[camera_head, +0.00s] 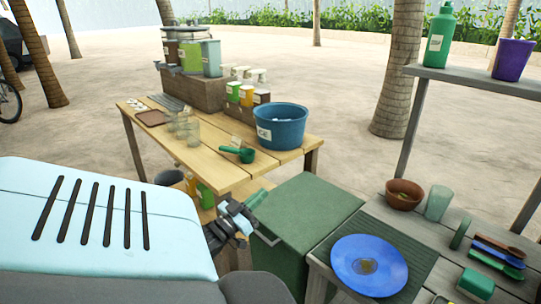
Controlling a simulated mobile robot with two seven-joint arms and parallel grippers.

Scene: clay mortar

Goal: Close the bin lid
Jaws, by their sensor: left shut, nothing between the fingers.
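The green bin (308,222) stands between the wooden table and the grey slatted bench. Its lid appears to lie flat across the top; I cannot tell whether it is fully seated. A thin pale bar, perhaps a handle, shows at its left front edge. My left gripper (240,216) is shut and empty at the bin's left edge, close to the lid. I cannot tell whether it touches. My right gripper is out of view. My arm hides the bin's lower left side.
The wooden table (222,172) behind holds a blue tub (282,126), a green scoop (238,154) and glasses. The grey bench at right holds a blue plate (369,265), a brown bowl (404,194) and several tools. A shelf (480,80) rises above it. Sandy ground lies open beyond.

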